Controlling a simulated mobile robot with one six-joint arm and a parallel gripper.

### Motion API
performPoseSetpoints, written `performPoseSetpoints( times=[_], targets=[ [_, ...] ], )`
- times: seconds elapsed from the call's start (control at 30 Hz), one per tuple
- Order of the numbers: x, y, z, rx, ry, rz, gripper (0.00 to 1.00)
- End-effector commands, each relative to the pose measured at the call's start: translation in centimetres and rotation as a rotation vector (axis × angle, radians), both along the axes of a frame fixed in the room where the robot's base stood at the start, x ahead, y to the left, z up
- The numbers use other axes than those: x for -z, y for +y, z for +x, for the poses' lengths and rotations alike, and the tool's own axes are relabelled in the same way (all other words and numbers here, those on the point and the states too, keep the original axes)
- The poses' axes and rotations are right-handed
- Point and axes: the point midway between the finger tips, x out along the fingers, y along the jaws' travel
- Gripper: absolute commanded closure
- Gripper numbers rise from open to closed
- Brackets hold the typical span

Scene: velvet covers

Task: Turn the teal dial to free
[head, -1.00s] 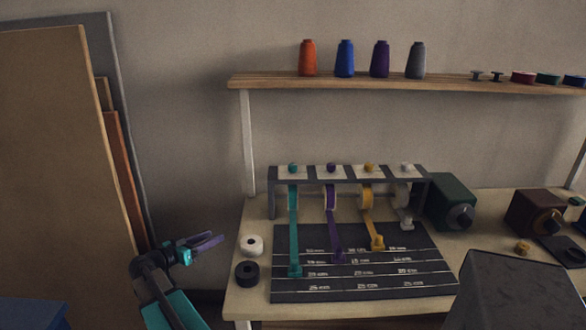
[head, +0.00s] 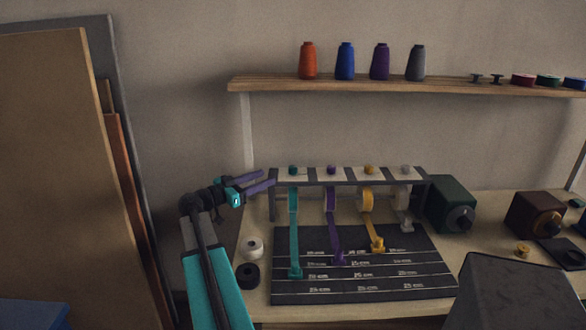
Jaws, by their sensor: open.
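The teal dial (head: 292,170) sits on top of the rack (head: 348,176) at its left end, on a pale plate. A teal ribbon (head: 293,232) hangs below it and runs forward onto the dark board. Which way the dial points is too small to tell. My gripper (head: 272,180) is at the rack's left end, just left of the teal dial, with its purple fingers pointing right. It is open and empty. It appears apart from the dial, though the exact depth gap is unclear.
Purple (head: 331,170), yellow (head: 369,170) and white dials (head: 406,169) stand to the right on the same rack. White (head: 253,246) and black rolls (head: 247,274) lie at the table's left. A shelf (head: 400,85) with spools runs above. A green box (head: 451,204) stands right of the rack.

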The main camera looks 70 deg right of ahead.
Motion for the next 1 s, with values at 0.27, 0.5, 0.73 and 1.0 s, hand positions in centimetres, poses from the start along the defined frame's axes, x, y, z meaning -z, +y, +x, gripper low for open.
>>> performPoseSetpoints(
  times=[0.27,0.5,0.73,1.0],
  targets=[
    [0.0,-0.7,-0.4,0.000,0.000,0.001,0.55],
    [-0.1,-3.0,-1.7,0.001,0.001,0.002,0.55],
    [-0.1,-5.8,-3.5,0.003,0.000,0.001,0.55],
    [-0.1,-9.1,-5.5,0.002,0.001,0.002,0.55]
  ],
)
